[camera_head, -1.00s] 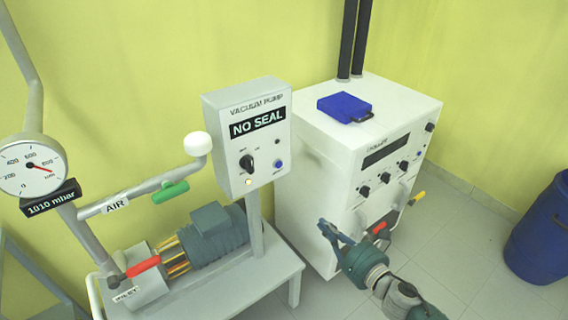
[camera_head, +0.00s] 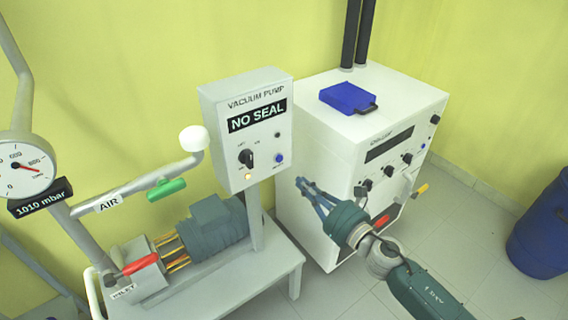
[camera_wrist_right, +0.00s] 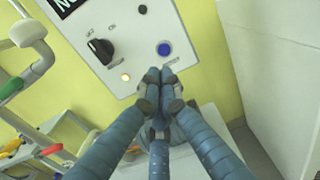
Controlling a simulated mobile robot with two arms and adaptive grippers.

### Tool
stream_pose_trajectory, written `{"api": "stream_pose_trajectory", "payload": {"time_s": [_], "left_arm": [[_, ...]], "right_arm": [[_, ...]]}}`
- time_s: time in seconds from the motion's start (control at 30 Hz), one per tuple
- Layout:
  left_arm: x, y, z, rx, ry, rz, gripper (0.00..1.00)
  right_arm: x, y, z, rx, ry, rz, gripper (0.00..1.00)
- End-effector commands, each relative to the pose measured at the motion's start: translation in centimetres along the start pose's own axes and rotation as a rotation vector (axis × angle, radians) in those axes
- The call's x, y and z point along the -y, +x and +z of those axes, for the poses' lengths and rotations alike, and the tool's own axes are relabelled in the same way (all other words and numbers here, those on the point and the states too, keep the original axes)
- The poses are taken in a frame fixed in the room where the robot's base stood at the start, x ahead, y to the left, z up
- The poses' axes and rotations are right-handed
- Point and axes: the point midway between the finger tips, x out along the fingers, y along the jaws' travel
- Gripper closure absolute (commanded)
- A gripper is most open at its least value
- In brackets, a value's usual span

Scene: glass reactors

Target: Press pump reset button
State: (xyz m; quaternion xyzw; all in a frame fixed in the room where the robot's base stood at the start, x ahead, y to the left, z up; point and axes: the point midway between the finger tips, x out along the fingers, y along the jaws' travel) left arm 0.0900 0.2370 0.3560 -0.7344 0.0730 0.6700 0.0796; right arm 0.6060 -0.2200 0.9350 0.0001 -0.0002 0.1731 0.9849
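The vacuum pump control box (camera_head: 245,130) stands on a post and its display reads "NO SEAL". A small blue button (camera_head: 280,158) sits at the lower right of its front; it also shows in the right wrist view (camera_wrist_right: 164,49). A black knob (camera_head: 246,158) and a lit amber lamp (camera_head: 247,177) are to its left. My right gripper (camera_head: 302,186) is in front of the box, below and right of the button. In the right wrist view its fingertips (camera_wrist_right: 161,80) are together, empty, and appear just below the button. My left gripper is not in view.
A white cabinet unit (camera_head: 330,110) with a blue case (camera_head: 348,98) on top stands right of the box. The pump motor (camera_head: 212,225) sits on a grey table below. A pipe with a green-handled valve (camera_head: 166,189) is at left. A blue barrel (camera_head: 540,230) is far right.

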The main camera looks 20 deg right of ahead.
Motion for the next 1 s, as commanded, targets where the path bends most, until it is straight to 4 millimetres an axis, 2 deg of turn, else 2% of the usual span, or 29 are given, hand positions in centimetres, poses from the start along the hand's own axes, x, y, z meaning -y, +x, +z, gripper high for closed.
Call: {"api": "stream_pose_trajectory", "payload": {"time_s": [0.03,0.2,0.4,0.6,1.0], "left_arm": [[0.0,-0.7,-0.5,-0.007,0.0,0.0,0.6],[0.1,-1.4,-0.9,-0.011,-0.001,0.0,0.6],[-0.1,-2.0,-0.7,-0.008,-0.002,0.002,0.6],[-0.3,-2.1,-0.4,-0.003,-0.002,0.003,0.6],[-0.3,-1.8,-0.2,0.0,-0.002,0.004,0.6]], "right_arm": [[0.0,1.4,0.5,0.004,0.002,-0.001,1.0],[0.0,4.9,0.4,0.003,0.002,-0.001,1.0],[0.0,7.9,0.1,0.0,0.002,0.0,1.0],[-0.1,9.1,0.0,0.0,0.001,0.001,1.0],[0.0,9.6,-0.1,0.0,0.0,0.001,1.0]]}}
